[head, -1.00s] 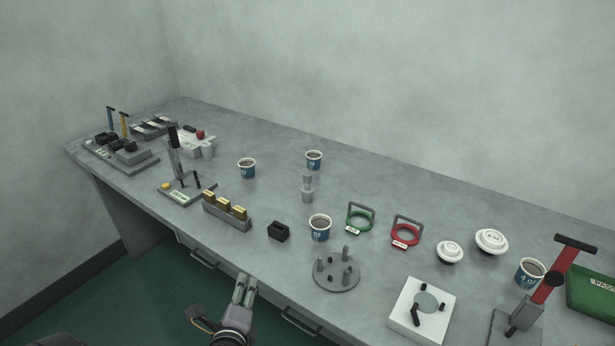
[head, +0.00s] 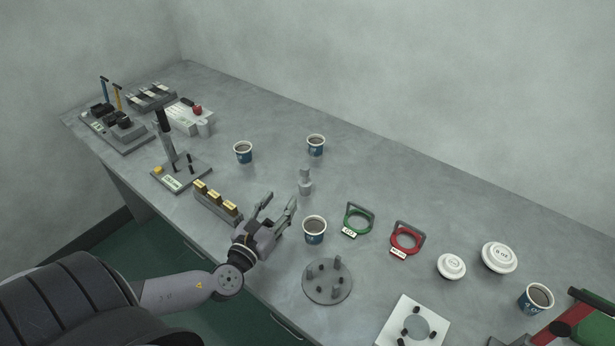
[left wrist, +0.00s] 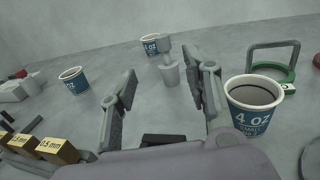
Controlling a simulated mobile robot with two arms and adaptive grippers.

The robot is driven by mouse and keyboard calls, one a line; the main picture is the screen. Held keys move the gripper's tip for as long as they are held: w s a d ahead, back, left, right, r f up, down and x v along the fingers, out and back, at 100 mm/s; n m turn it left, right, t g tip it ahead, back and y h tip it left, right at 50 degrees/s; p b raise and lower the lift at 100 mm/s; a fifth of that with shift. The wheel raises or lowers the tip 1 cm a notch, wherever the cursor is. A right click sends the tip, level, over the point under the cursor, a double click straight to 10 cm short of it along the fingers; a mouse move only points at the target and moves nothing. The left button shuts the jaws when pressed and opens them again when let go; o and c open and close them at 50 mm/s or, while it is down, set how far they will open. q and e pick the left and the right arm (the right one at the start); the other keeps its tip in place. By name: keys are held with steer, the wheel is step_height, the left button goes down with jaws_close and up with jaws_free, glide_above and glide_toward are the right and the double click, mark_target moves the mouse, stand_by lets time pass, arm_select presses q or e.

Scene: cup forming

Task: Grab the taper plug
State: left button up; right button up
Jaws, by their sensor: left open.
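The taper plug (head: 305,182), a small grey stepped plug, stands upright on the table behind the nearest coffee cup. In the left wrist view the plug (left wrist: 169,70) stands beyond and between my fingers, in front of a blue cup. My left gripper (head: 281,202) is open and empty, in front of and to the left of the plug, apart from it. It also shows in the left wrist view (left wrist: 160,80) with fingers spread. My right gripper is not in view.
A coffee cup (head: 314,229) stands close to the right of my left gripper. A rack of brass blocks (head: 217,203) is to its left. A black block (left wrist: 170,140) is partly hidden below my fingers. A green ring gauge (head: 357,219) and a pegged disc (head: 327,281) lie to the right.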

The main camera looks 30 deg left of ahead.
mark_target(303, 173)
arm_select(q)
steer(key=w, duration=0.3)
steer(key=w+a+p, duration=0.1)
steer(key=w, duration=0.6)
steer(key=shift+a, duration=0.2)
steer(key=w, duration=0.3)
steer(key=w+p, duration=0.1)
steer(key=shift+w+a+f, duration=0.15)
steer(key=shift+w+f, duration=0.2)
steer(key=shift+s, duration=0.1)
steer(key=shift+c, duration=0.6)
jaws_close()
